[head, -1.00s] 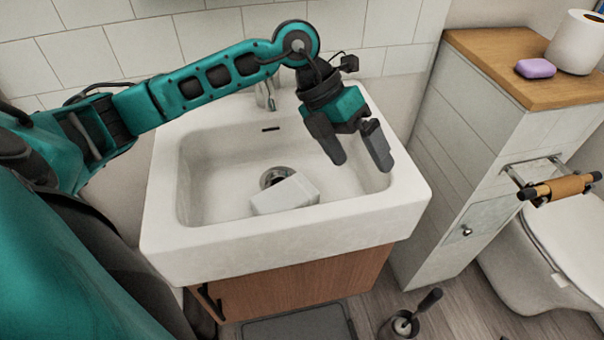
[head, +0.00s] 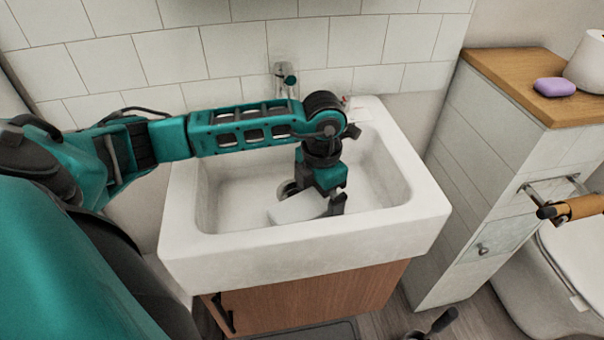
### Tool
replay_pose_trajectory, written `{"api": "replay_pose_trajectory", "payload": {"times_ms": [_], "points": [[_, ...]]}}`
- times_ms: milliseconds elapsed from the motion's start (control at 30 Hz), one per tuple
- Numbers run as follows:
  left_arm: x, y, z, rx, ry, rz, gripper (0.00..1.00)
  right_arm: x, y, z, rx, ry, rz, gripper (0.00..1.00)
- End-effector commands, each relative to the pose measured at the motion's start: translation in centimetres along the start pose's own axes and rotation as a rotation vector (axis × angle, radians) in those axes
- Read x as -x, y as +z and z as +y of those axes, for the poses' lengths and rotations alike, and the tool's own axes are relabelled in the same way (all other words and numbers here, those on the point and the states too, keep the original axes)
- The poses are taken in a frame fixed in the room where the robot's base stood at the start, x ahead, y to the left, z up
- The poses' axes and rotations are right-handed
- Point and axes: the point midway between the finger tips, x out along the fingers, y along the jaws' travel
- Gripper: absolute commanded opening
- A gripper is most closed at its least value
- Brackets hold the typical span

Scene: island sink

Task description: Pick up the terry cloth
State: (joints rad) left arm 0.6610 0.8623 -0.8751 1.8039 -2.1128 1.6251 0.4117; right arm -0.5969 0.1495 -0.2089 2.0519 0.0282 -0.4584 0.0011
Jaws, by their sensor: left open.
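A white folded block, which looks like the terry cloth (head: 297,208), lies in the sink basin beside the drain. My left gripper (head: 335,203) is down in the basin at the cloth's right end. Its jaws are open, with one finger showing in front and the other largely hidden. I cannot tell whether the fingers touch the cloth or straddle its end. The cloth's right end is partly hidden by the gripper. My right gripper is not in view.
The white sink (head: 310,240) has raised walls around the basin. A faucet (head: 286,78) stands at the back, behind my left arm. At right, a cabinet with a wooden top (head: 510,75) holds purple soap (head: 554,87) and a paper roll (head: 588,65).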

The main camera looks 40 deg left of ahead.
Motion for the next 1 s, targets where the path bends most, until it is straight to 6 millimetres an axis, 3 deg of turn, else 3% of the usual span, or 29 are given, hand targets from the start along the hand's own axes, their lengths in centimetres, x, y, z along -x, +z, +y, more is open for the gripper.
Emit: {"api": "replay_pose_trajectory", "payload": {"times_ms": [267, 733, 1000], "points": [[-0.53, -0.01, 0.01, 0.0, 0.0, 0.0, 0.98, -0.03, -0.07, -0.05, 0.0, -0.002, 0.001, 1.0], [-0.48, 0.01, 0.02, 0.0, 0.0, -0.001, 0.54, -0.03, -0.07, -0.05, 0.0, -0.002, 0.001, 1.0], [-0.29, 0.02, 0.03, 0.0, 0.0, -0.001, 0.54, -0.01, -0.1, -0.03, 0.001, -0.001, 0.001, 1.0]]}}
